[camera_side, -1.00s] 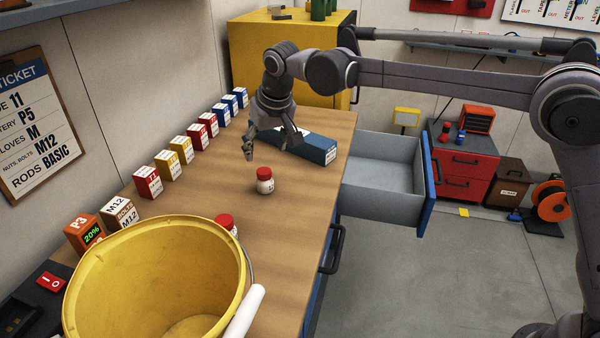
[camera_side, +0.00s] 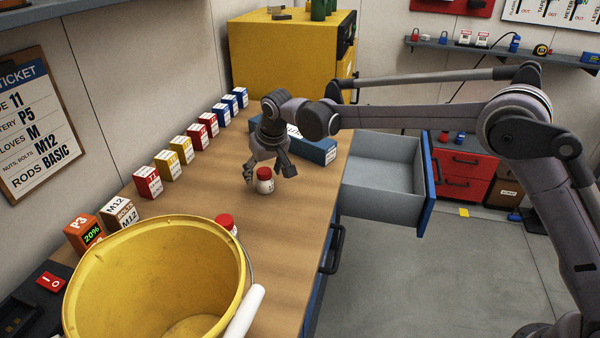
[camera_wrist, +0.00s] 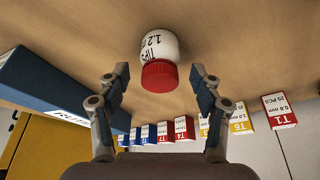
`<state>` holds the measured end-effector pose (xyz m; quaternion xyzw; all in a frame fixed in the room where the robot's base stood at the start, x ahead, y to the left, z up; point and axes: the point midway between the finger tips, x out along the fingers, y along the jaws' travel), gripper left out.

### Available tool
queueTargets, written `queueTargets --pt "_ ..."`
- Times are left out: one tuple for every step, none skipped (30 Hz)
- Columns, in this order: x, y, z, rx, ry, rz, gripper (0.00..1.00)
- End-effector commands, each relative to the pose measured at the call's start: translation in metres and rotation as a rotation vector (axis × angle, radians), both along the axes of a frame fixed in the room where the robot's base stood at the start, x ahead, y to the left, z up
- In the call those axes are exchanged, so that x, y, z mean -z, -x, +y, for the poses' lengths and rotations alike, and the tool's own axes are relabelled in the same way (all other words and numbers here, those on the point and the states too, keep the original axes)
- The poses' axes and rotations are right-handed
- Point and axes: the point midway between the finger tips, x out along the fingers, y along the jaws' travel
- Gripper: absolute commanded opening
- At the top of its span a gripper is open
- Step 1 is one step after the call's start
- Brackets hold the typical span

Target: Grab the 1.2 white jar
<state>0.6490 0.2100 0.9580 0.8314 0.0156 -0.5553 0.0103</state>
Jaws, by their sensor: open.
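A small white jar with a red lid (camera_side: 265,181) stands upright on the wooden workbench (camera_side: 285,225). In the wrist view the jar (camera_wrist: 160,48) appears upside down, and its label reads "TIPS 1.2". My gripper (camera_side: 268,173) is open and low over the bench, right at the jar on its far side in the side view. In the wrist view the fingers (camera_wrist: 159,80) are spread to either side of the red lid, with nothing between them touching the jar that I can see. A second red-lidded jar (camera_side: 226,222) is partly hidden behind the yellow bucket.
The yellow bucket (camera_side: 90,290) stands at the front of the bench. A row of small boxes (camera_side: 181,147) lines the wall side. A long blue box (camera_side: 316,150) lies behind the gripper. An open drawer (camera_side: 385,205) juts out right. Bench around the jar is clear.

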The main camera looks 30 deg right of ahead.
Motion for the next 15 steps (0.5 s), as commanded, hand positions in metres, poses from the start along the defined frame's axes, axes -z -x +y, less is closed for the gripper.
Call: queueTargets --pt "0.0002 -0.0001 -0.0001 0.000 0.000 0.000 0.65" --pt "0.0001 0.0000 -0.0001 0.000 0.000 0.000 0.65" --pt "0.0001 0.0000 -0.0001 0.000 0.000 0.000 0.65" --pt "0.0000 0.0000 -0.0001 0.000 0.000 0.000 0.65" --pt "0.0000 0.0000 -0.0001 0.000 0.000 0.000 0.60" --pt "0.0000 0.0000 -0.0001 0.000 0.000 0.000 0.48" --pt "-0.0001 0.0000 -0.0001 0.000 0.000 0.000 0.39" --pt "-0.0001 0.0000 -0.0001 0.000 0.000 0.000 0.31" --pt "-0.0001 0.0001 0.0000 0.000 0.000 0.000 0.19" --pt "-0.0001 0.0001 0.0000 0.000 0.000 0.000 0.11" --pt "-0.0001 0.0001 0.0000 0.000 0.000 0.000 0.04" --pt "-0.0001 0.0001 0.0000 0.000 0.000 0.000 0.04" --pt "0.0000 0.0001 0.0000 0.000 0.000 0.000 0.04" --pt "-0.0002 0.0001 0.0000 0.000 0.000 0.000 0.04" --pt "-0.0002 0.0001 0.0000 0.000 0.000 0.000 0.04"
